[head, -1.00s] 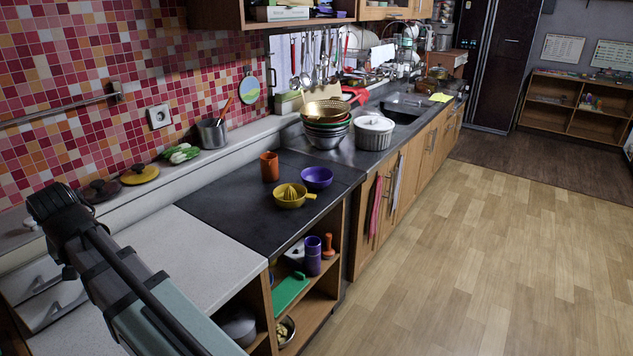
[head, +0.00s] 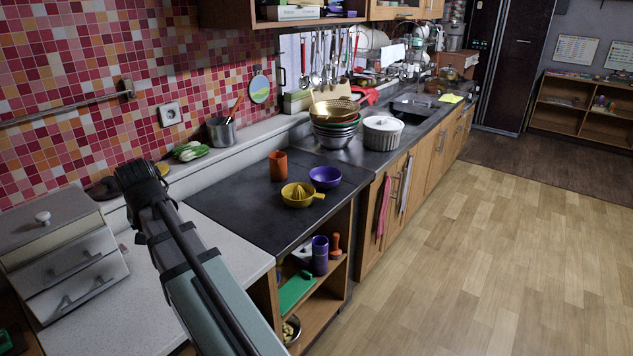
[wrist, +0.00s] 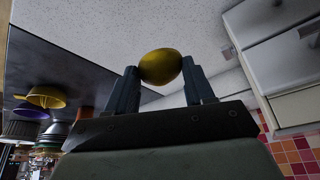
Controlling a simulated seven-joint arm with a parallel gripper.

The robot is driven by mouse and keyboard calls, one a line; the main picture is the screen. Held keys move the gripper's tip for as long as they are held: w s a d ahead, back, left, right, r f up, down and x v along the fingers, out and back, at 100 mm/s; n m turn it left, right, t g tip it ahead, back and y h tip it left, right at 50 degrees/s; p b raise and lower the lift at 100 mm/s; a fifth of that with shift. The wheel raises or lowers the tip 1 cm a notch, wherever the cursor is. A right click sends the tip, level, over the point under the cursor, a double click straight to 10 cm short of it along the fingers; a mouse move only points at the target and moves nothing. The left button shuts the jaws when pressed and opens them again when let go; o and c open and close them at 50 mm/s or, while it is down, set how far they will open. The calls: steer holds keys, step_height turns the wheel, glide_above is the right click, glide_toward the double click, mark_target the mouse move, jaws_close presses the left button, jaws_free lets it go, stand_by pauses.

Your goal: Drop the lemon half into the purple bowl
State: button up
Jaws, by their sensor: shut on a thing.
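My gripper (wrist: 161,80) is shut on the yellow lemon half (wrist: 161,65) in the wrist view, with one finger on each side of it. I see nothing in the bowl.
A yellow juicer (head: 300,195) stands close in front of the bowl, and an orange-brown cup (head: 278,165) to its left. Stacked bowls and a colander (head: 335,120) stand behind. A drawer box (head: 65,260) is at the left. The dark counter's left part is clear.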

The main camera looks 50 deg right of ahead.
steer(key=s+d+f+m+g+h, duration=0.1)
steer(key=s+d+m, duration=0.3)
steer(key=d, duration=1.4)
steer(key=s+d+f+m+g, duration=0.15)
steer(key=s+d, duration=0.45)
steer(key=d, duration=1.3)
steer(key=s+d+f+m+h, duration=0.15)
steer(key=s+d, duration=0.35)
steer(key=d, duration=1.3)
steer(key=w+d+r+n+t+y, duration=0.1)
steer(key=w+d+n+t+y, duration=0.2)
steer(key=w+d+n, duration=0.5)
steer(key=shift+w+d+r+n, duration=0.2)
steer(key=shift+w+d+n, duration=0.2)
steer(key=shift+d+n, duration=0.6)
steer(key=shift+d+f, duration=0.2)
steer(key=shift+f, duration=2.7)
steer(key=o, duration=1.1)
